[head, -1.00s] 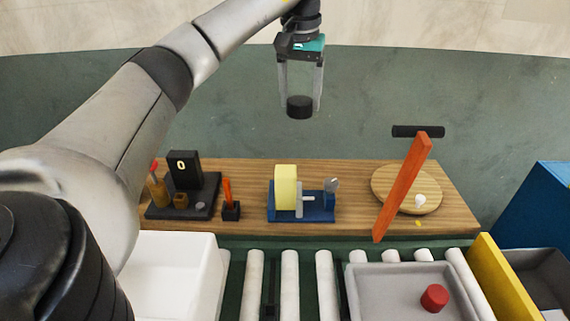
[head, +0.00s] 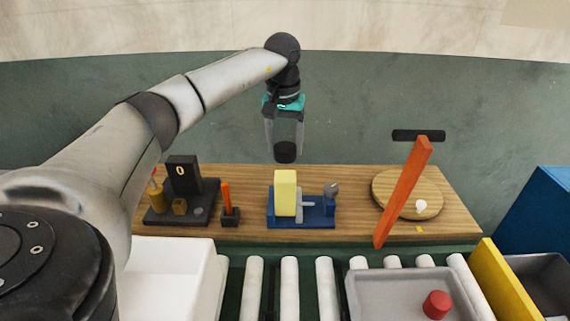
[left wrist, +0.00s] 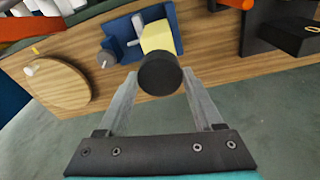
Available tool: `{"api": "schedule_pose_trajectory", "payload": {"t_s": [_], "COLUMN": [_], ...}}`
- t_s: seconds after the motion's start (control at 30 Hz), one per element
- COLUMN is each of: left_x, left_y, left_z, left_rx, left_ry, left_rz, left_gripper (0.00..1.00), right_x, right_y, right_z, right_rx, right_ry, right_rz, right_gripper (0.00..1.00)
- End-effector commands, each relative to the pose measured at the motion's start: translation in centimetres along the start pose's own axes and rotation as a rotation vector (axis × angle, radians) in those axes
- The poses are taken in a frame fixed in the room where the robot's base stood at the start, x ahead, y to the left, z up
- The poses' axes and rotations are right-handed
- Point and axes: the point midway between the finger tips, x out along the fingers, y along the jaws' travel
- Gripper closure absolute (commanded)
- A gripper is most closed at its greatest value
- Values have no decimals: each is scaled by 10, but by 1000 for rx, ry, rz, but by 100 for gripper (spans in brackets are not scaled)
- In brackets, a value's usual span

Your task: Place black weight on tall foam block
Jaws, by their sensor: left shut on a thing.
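My left gripper (head: 285,148) is shut on the black weight (head: 285,152), a short dark cylinder. It holds the weight in the air, just beyond the far edge of the wooden board in the head view. In the left wrist view the weight (left wrist: 160,74) sits between the two fingertips. The tall foam block (head: 285,192) is pale yellow and stands upright on a blue press base (head: 305,221). In the left wrist view the foam block (left wrist: 157,37) shows just past the weight, apart from it in the head view. My right gripper is not in view.
The wooden board (head: 342,232) also carries a black device (head: 183,172) at left, an orange stick in a black holder (head: 231,216), and a round wooden disc (head: 385,193) with an orange lever (head: 403,190) at right. A grey tray with a red cylinder (head: 437,305) lies in front.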

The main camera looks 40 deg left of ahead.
Motion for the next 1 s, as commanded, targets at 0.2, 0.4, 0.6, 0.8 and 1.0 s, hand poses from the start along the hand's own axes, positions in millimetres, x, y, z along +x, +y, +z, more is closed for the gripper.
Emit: {"api": "schedule_pose_trajectory", "payload": {"t_s": [0.2, 0.4, 0.6, 0.8, 1.0], "left_x": [13, 40, 53, 53, 57], "left_y": [0, 0, 1, 1, 0], "left_z": [1, 5, 6, 6, 7], "left_rx": [-1, 0, 0, 0, 0], "left_ry": [3, 0, 3, 4, 0], "left_rz": [2, 1, 3, 3, 0], "left_gripper": [100, 100, 100, 100, 21], "right_x": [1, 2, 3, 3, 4], "right_y": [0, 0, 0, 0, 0], "right_z": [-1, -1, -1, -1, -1], "right_rx": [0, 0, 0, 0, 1], "right_ry": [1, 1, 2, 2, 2], "right_rz": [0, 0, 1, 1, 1], "right_gripper": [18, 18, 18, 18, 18]}}
